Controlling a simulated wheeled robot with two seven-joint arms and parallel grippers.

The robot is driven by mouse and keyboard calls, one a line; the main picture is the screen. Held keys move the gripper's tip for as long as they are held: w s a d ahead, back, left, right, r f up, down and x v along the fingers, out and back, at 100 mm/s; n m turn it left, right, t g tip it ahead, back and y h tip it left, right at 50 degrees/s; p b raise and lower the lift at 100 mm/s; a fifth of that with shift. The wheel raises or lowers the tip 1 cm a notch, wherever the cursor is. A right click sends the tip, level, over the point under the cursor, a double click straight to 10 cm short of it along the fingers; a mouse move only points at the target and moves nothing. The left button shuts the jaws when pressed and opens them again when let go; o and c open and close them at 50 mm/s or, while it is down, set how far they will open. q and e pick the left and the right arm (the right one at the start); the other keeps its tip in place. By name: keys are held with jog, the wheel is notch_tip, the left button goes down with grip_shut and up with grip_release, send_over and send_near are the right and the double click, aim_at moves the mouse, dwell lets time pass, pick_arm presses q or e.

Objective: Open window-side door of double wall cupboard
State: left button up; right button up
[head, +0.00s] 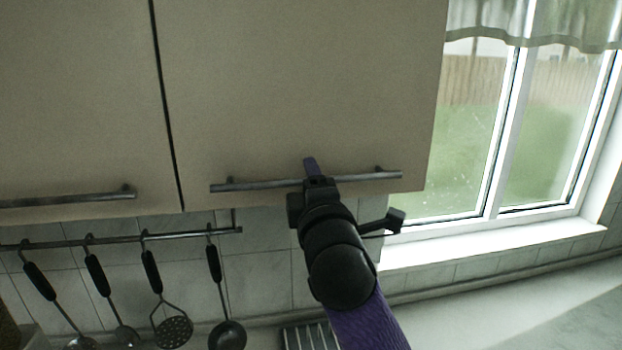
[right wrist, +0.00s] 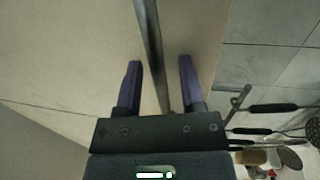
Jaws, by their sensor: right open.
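The window-side door (head: 300,90) of the beige wall cupboard is shut, flush beside the other door (head: 75,100). Its dark horizontal bar handle (head: 245,186) runs along the lower edge. My right gripper (head: 311,170) is at the middle of this handle. In the right wrist view my right gripper (right wrist: 159,82) is open, with the handle bar (right wrist: 150,45) passing between its two purple fingers. Whether a finger touches the bar is not clear. My left gripper is not in view.
The window (head: 510,130) and its sill (head: 500,243) are right of the cupboard. Below the cupboard, a rail (head: 120,238) holds several hanging utensils, including a ladle (head: 228,333). A dark bar handle (head: 70,200) is on the other door. The counter (head: 480,300) at lower right looks clear.

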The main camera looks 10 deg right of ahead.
grip_shut()
jog(key=shift+f, duration=0.1)
dwell(1.2)
